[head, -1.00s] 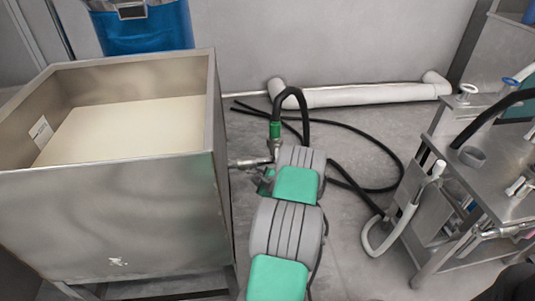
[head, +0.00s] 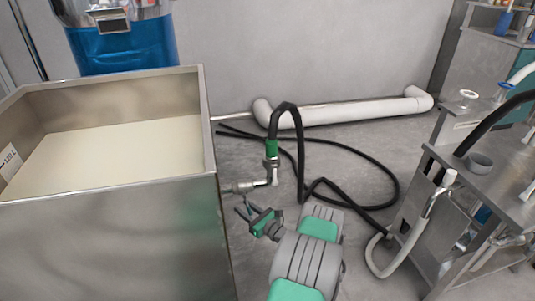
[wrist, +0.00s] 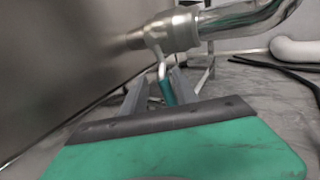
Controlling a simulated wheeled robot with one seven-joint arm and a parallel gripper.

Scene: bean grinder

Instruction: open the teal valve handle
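The teal valve handle (wrist: 167,91) hangs on a pale bent stem below the metal valve fitting (wrist: 174,31) in the wrist view. My gripper (wrist: 158,88) is open just below the fitting. The teal handle lies between its two grey fingers, nearer the right one, with a gap on the left. I cannot tell whether the right finger touches it. In the head view my gripper (head: 245,207) is below the outlet pipe (head: 241,187) at the tank's right side. The teal handle cannot be made out there.
The steel tank (head: 115,235) with pale contents stands close on the left. A black hose (head: 302,150) with a green collar rises from the outlet pipe and runs over the floor. A steel cart (head: 445,150) stands right. A white pipe (head: 345,111) lies along the wall.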

